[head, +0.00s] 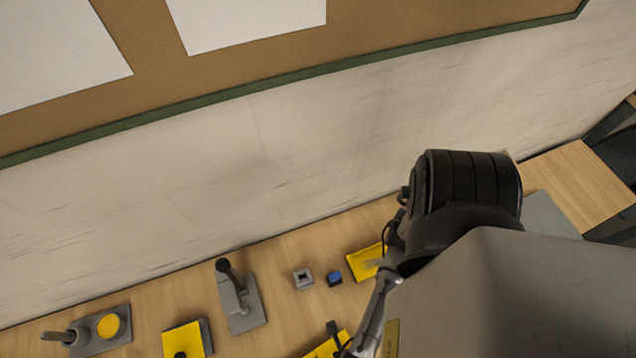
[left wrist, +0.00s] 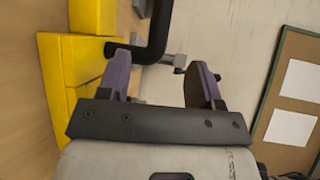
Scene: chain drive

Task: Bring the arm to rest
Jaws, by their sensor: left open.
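In the left wrist view my left gripper (left wrist: 162,68) is open, with its two purple fingers apart. Nothing is clamped between them. A black bent bar (left wrist: 158,38) with a small grey end piece shows beyond the fingers, by a yellow block (left wrist: 75,70). I cannot tell whether the left finger touches the bar. In the head view a large grey and black arm of mine (head: 470,180) covers the lower right. No gripper jaws can be made out there.
On the wooden bench (head: 285,235) stand a grey base with a post (head: 240,305), a grey plate with a yellow disc (head: 100,332), a yellow block (head: 183,340), a small grey square part (head: 303,279), a blue-topped part (head: 334,278) and a yellow tray (head: 365,262). A wall with a corkboard rises behind.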

